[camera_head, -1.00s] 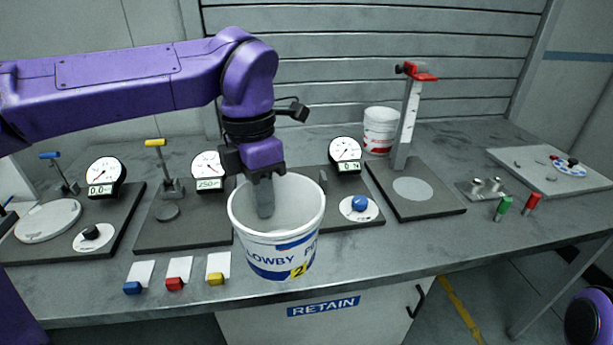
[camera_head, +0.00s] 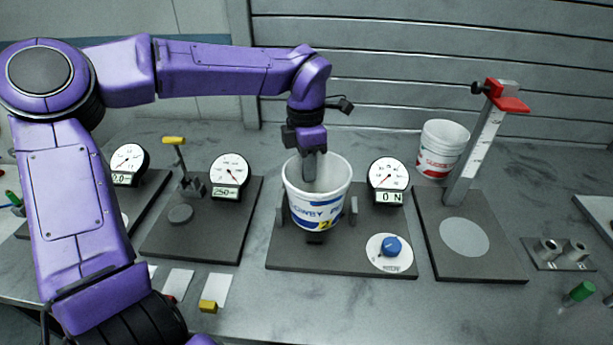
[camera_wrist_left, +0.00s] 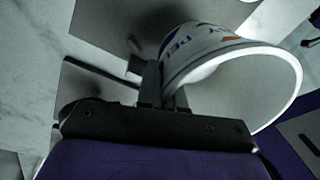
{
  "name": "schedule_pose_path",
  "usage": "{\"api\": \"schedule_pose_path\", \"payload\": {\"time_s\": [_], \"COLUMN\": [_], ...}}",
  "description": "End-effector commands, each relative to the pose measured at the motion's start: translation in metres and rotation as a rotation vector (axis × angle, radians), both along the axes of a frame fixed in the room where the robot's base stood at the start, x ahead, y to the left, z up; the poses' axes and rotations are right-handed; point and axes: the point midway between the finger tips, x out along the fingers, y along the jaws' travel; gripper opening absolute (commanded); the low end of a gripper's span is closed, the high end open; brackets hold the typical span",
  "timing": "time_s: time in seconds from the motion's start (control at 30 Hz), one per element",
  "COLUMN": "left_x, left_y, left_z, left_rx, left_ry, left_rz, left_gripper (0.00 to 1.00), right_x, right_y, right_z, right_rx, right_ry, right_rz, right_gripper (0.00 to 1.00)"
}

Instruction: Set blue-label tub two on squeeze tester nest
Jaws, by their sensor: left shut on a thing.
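The blue-label tub two (camera_head: 318,208) is white with blue lettering and a yellow "2" mark. My left gripper (camera_head: 309,170) is shut on its wall, with one finger inside the tub. The tub is upright at the squeeze tester (camera_head: 340,257), a dark plate with side posts, a "0 N" gauge and a blue knob. The tub appears between the posts, over the nest; whether it touches the nest is hidden. In the left wrist view the tub (camera_wrist_left: 195,45) shows its rim beside the fingers. My right gripper is not in view.
A red-label tub (camera_head: 442,150) stands at the back right, behind a plate with a tall post and red clamp (camera_head: 484,140). Left is a plate with a yellow-handled fixture (camera_head: 183,170) and a "250" gauge (camera_head: 230,175).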

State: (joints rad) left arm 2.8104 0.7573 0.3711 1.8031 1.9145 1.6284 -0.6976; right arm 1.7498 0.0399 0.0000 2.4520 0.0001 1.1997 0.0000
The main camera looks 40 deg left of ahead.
Motion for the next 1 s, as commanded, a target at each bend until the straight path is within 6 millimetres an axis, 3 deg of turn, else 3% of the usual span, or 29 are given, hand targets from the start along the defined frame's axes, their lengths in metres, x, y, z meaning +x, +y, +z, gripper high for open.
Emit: {"api": "schedule_pose_path", "payload": {"time_s": [0.1, 0.27, 0.4, 0.8, 0.9, 1.0], "left_x": [0.012, 0.022, 0.023, 0.023, 0.023, 0.023], "left_y": [0.013, 0.023, 0.024, 0.023, 0.023, 0.023], "left_z": [-0.020, -0.037, -0.062, -0.072, -0.071, -0.071], "left_rx": [0.001, 0.000, 0.001, -0.001, -0.001, -0.001], "left_ry": [0.005, 0.007, 0.006, 0.002, 0.002, 0.002], "left_rz": [0.002, 0.002, 0.000, 0.001, 0.001, 0.001], "left_gripper": [0.00, 0.00, 0.00, 0.00, 0.32, 0.32], "right_x": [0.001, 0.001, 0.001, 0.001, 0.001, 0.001], "right_y": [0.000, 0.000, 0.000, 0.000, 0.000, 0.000], "right_z": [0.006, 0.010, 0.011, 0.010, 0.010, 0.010], "right_rx": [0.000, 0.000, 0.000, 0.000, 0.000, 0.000], "right_ry": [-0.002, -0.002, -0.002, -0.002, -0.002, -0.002], "right_rz": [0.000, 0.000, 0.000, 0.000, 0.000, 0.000], "right_gripper": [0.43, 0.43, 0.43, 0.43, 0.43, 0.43]}}
